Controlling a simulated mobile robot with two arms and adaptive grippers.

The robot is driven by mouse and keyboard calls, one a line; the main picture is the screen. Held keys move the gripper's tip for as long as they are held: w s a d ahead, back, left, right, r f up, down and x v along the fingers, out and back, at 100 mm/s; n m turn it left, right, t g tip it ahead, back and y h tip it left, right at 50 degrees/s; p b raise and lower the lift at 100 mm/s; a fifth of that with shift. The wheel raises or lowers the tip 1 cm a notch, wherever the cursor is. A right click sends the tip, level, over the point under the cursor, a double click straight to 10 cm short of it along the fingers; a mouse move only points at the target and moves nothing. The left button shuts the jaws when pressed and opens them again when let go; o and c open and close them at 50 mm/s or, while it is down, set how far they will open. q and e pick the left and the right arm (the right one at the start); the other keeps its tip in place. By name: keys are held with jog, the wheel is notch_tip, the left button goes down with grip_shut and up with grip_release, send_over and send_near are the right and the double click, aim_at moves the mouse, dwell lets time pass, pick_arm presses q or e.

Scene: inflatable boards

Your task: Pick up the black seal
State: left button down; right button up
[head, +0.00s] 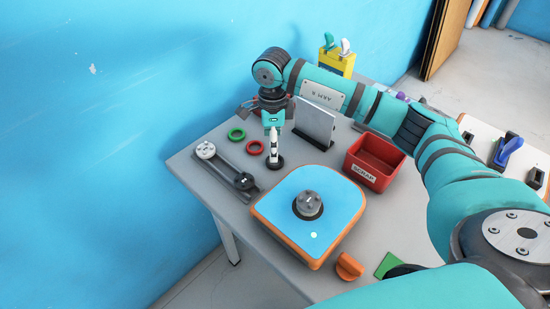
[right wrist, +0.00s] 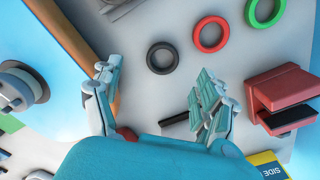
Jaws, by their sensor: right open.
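The black seal (right wrist: 150,58), a dark ring, lies flat on the grey table. In the head view the black seal (head: 275,168) is just below my right gripper (head: 273,146), which points down. In the right wrist view my right gripper (right wrist: 153,80) is open, its two fingers spread wide with nothing between the tips. The seal appears just beyond the gap between them, apart from both fingers. A red seal (right wrist: 208,48) and a green seal (right wrist: 264,24) lie beyond it to the right. My left gripper is not in view.
A blue board with an orange edge (head: 340,238) lies in front of the seal, with a round grey valve (head: 308,205) on it. A red scrap bin (head: 367,176) stands to the right. A grey plate in a black stand (head: 315,122) is behind.

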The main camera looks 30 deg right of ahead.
aim_at(275, 164)
notch_tip(275, 164, down, 2)
jog(key=f, duration=0.1)
jog(key=f+p, duration=0.1)
jog(key=f, duration=0.1)
jog(key=f+p, duration=0.1)
jog(key=shift+w+d+f, duration=0.1)
jog(key=shift+d+f, duration=0.1)
jog(key=shift+d, duration=0.15)
jog(key=shift+f, duration=0.25)
jog(key=c, duration=0.3)
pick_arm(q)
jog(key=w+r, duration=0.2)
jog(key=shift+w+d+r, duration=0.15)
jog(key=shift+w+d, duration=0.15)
pick_arm(e)
jog(key=c, duration=0.7)
